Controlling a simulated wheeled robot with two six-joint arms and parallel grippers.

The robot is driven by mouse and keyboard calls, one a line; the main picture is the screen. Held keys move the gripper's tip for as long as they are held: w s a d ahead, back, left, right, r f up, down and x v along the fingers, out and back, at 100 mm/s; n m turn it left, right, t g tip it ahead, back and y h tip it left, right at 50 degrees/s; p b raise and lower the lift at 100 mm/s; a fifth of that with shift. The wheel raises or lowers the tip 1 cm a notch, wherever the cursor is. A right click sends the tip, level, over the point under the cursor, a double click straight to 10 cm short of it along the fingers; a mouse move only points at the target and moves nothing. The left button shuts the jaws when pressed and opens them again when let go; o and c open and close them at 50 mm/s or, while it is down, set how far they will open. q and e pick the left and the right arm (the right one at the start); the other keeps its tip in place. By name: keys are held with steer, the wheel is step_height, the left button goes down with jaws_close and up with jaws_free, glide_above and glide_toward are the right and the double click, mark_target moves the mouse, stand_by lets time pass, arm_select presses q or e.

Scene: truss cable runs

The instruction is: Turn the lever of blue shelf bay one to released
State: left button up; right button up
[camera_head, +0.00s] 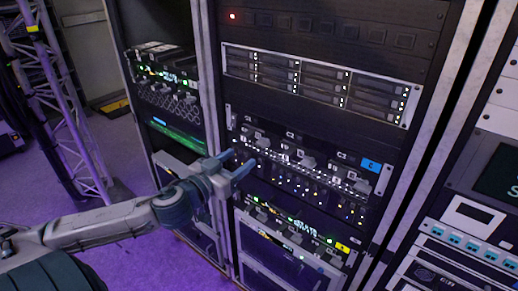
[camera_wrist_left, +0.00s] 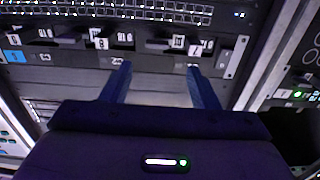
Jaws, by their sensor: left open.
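The blue shelf is a dark rack panel with a blue tag (camera_head: 371,165) at its right end. It carries a row of small levers with white tags. The leftmost lever (camera_head: 249,132), taken as bay one, is grey and small; its setting is too small to read. My left gripper (camera_head: 236,162) is open and empty, in front of the shelf's left end. It also shows in the wrist view (camera_wrist_left: 158,72).
A drive shelf (camera_head: 320,85) is above the blue shelf, and a shelf with a yellow tag (camera_head: 343,247) is below. Other racks stand left and right. A truss (camera_head: 65,100) stands at the far left. The purple floor is open at left.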

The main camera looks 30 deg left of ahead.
mark_target(260, 145)
arm_select(q)
steer(key=w, duration=0.5)
steer(key=w+d+p, duration=0.1)
steer(key=w, duration=0.1)
steer(key=shift+w+r, duration=0.15)
steer(key=shift+w, duration=0.75)
arm_select(e)
steer(key=shift+d+r, duration=0.3)
steer(key=shift+r, duration=0.2)
arm_select(q)
steer(key=c, duration=0.9)
steer(key=shift+c, duration=0.4)
arm_select(e)
steer(key=shift+d, duration=0.4)
